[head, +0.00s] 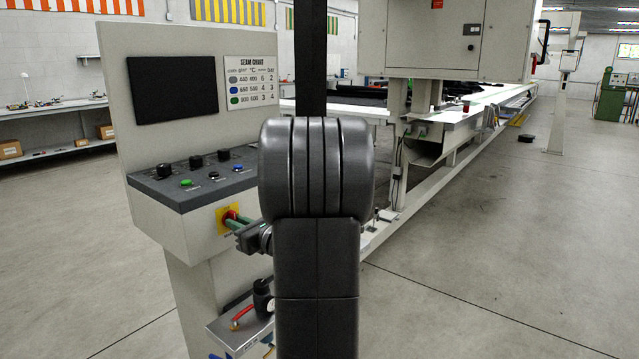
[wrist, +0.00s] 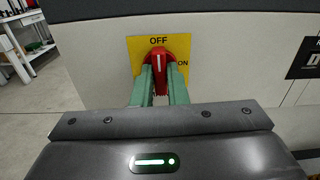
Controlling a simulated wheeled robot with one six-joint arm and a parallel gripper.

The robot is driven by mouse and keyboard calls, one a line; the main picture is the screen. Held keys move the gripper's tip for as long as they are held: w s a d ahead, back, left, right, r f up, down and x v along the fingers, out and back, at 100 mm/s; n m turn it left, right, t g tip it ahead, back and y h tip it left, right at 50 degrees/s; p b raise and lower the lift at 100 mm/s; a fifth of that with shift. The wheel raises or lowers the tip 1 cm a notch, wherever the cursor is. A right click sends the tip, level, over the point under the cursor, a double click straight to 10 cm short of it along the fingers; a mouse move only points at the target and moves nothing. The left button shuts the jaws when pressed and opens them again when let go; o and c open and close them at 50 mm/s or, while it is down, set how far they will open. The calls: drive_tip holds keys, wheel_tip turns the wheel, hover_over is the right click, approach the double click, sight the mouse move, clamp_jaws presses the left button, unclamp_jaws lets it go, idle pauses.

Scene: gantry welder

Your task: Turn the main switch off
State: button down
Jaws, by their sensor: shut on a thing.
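The main switch is a red rotary knob (wrist: 157,54) on a yellow plate (wrist: 136,46) marked OFF at the top and ON at the right. The white line on the knob stands about upright, towards OFF. In the head view the knob (head: 229,216) is small, on the console's front face below the button panel. My gripper (wrist: 160,72) has its two green fingers shut on the knob, one on each side. In the head view my gripper (head: 233,219) reaches the plate from the right, and my arm hides part of the console.
The console has a dark screen (head: 172,89), a chart (head: 251,83) and a panel of knobs and buttons (head: 180,178). A tray (head: 228,334) below holds a black tool with a red part. A long gantry bench (head: 480,115) stands behind.

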drive_tip(key=shift+f+n+b, duration=0.15)
drive_tip(key=shift+n+b, duration=0.95)
drive_tip(key=shift+b, duration=0.15)
drive_tip(key=c, duration=1.6)
unclamp_jaws()
drive_tip(key=shift+c, duration=0.2)
drive_tip(key=shift+d, duration=0.1)
